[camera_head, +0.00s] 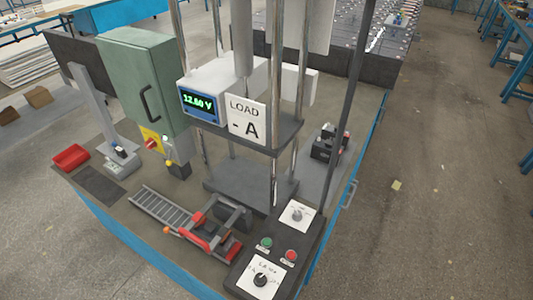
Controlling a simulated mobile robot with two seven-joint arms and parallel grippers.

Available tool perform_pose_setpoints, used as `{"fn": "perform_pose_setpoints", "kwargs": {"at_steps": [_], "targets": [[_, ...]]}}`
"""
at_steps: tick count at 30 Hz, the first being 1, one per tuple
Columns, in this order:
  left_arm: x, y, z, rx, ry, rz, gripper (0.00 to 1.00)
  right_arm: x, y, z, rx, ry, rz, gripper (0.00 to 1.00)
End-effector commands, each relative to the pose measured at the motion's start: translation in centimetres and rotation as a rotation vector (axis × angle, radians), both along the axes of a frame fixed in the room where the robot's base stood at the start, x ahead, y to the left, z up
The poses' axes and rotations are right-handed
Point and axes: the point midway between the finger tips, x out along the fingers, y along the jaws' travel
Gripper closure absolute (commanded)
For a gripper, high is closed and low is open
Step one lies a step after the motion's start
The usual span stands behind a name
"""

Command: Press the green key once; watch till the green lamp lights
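The green key (266,243) is a small round button on a dark control box (278,228) at the front right of the bench. A red key (291,256) sits to its right. Nothing touches the green key. A small pale, slightly greenish round spot (165,137) shows beside the green cabinet; I cannot tell whether it is the green lamp or whether it is lit. Neither of my grippers is in the head view.
The control box also carries two dials (297,214) (260,280). Behind it stands a metal-post frame with a meter (198,103) reading 12.60 V and a card (247,121) reading "LOAD - A". A red-and-grey fixture (205,238) lies left of the box. Open floor lies right.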

Motion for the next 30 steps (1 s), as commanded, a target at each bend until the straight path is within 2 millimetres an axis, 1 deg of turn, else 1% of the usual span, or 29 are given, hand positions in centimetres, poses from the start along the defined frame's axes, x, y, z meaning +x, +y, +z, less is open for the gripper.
{"fn": "perform_pose_setpoints", "kwargs": {"at_steps": [1, 2, 12, 30], "targets": [[0.01, 0.04, 0.01, 0.001, -0.001, -0.001, 1.00, 0.02, 0.01, 0.01, 0.000, -0.001, 0.000, 0.59], [0.02, 0.06, 0.01, 0.002, -0.001, 0.000, 1.00, 0.03, 0.01, 0.01, 0.000, -0.001, 0.000, 0.62], [0.02, 0.25, 0.02, 0.009, -0.001, -0.005, 1.00, 0.05, 0.03, 0.03, 0.000, -0.002, 0.000, 1.00], [-0.01, 0.15, 0.01, 0.005, -0.001, -0.004, 1.00, 0.07, 0.09, 0.03, 0.003, -0.002, -0.001, 1.00]]}}
